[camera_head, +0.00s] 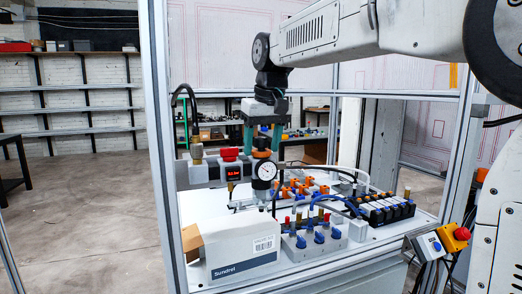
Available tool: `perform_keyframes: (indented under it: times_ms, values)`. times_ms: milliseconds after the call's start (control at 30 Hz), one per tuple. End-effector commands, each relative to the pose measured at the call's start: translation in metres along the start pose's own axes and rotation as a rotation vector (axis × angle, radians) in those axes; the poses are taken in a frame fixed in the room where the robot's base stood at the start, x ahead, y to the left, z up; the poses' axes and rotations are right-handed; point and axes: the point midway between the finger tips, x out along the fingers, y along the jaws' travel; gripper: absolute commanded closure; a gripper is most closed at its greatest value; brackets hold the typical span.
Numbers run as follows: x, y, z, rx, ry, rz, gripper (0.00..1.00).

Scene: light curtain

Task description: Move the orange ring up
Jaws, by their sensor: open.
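An orange ring (262,153) sits around the upper part of a regulator, just above its round white gauge (265,170), on the white work surface inside a framed cell. A dark knob shows directly above the ring. My gripper (263,147) points straight down over the regulator, with one teal finger on each side of the knob. The fingers are open. Whether they touch the knob or ring is too small to tell.
A red-topped unit with a red display (232,171) stands close to the left. A white carton (242,250) is in front. Blue-knobbed valves (319,238), orange fittings and hoses lie to the right. Metal frame posts (160,150) bound the cell.

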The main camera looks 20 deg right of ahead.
Motion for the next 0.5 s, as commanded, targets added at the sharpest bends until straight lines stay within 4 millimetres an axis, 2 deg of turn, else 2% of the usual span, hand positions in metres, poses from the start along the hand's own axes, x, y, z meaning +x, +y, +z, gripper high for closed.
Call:
perform_keyframes:
  times_ms: [267,400,500]
  values:
    - [0.0013,-0.0001,0.0000,0.000,0.000,0.000,0.41]
    - [0.0012,-0.0001,0.0000,0.000,0.000,0.000,0.73]
    - [0.0012,-0.0001,0.0000,0.000,0.000,0.000,0.73]
